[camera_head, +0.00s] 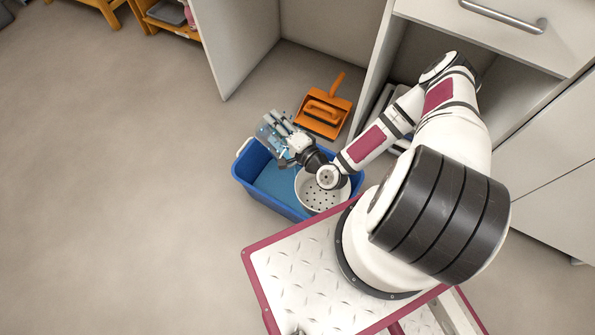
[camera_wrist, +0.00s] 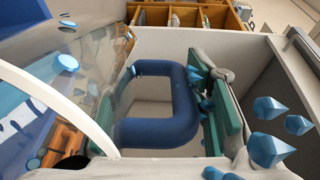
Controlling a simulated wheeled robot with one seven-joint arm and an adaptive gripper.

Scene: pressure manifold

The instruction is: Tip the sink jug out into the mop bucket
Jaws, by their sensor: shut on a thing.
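My gripper (camera_head: 284,139) is over the far left part of the blue mop bucket (camera_head: 240,176). It is shut on the clear jug (camera_head: 268,138), which also shows in the wrist view (camera_wrist: 85,75). The jug's thick blue handle (camera_wrist: 188,120) runs to the green finger pads of my gripper (camera_wrist: 212,90). The jug appears tilted; its mouth is hard to make out in the head view. Blue drops (camera_wrist: 268,108) show in the wrist view. A white perforated wringer (camera_head: 318,196) fills the bucket's right end. Lighter blue shows inside the bucket's open left part.
An orange dustpan and brush (camera_head: 322,112) lie on the floor behind the bucket, under the open counter. A cabinet panel (camera_head: 372,65) stands beside my arm. The floor (camera_head: 120,190) at left is clear. Orange shelving (camera_head: 160,22) stands at the back left.

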